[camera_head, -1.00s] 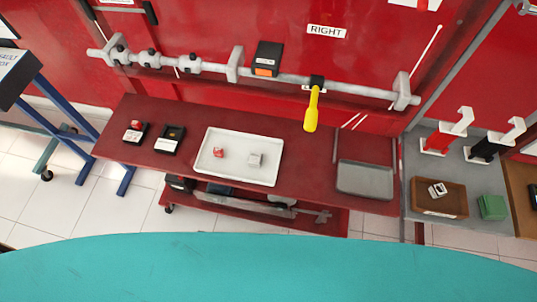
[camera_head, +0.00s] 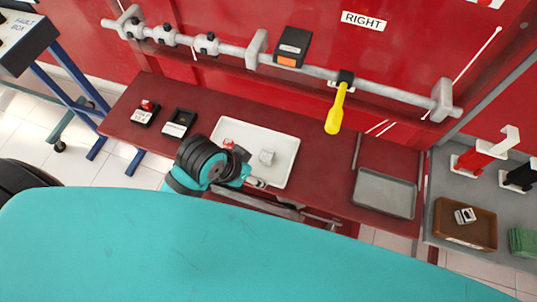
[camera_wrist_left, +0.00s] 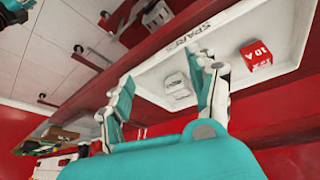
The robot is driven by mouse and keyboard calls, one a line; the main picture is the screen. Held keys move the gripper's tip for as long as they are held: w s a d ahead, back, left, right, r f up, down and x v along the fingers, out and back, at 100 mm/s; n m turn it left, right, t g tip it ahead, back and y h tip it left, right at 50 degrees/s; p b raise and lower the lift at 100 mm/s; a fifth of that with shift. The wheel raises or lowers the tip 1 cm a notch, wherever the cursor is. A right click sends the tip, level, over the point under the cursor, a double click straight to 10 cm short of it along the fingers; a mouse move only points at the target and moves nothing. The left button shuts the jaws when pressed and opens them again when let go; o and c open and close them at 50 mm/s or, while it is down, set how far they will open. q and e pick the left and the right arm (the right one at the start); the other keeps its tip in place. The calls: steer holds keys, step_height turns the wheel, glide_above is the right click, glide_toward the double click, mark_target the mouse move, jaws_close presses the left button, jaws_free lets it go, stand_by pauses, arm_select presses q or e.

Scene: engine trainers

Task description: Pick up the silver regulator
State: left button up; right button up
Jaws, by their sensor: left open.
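A small silver-grey block (camera_head: 266,157), which looks like the silver regulator, sits in the white tray (camera_head: 285,172) on the red bench. In the left wrist view, the regulator (camera_wrist_left: 177,85) shows beyond my fingers, between their tips and nearer the right one. A red block (camera_head: 229,143) lies left of it in the tray; its "10 A" marking shows in the left wrist view (camera_wrist_left: 257,55). My left gripper (camera_head: 258,183) is open and empty at the tray's near edge, short of the regulator. The left arm hides the tray's near-left corner. My right gripper is not in view.
An empty grey tray (camera_head: 384,193) lies at the bench's right. A bar with a yellow-handled tool (camera_head: 335,112) runs along the red wall behind.

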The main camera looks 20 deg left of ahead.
arm_select(q)
steer(key=w+d+r+m+h, duration=0.2)
steer(key=w+d+r+m, duration=0.25)
steer(key=d, duration=0.25)
step_height(320, 180, up, 11)
steer(key=m+g+y, duration=0.4)
steer(key=m+y, duration=0.1)
steer(key=m, duration=0.4)
glide_above(268, 155)
steer(key=f, duration=1.1)
steer(key=shift+w+d+f+b, duration=0.2)
steer(key=shift+w+f+b, duration=0.05)
steer(key=shift+f+b, duration=0.15)
steer(key=f, duration=0.4)
steer(key=shift+s+a+f, duration=0.2)
steer(key=shift+a+f, duration=0.05)
steer(key=shift+f, duration=0.55)
jaws_close()
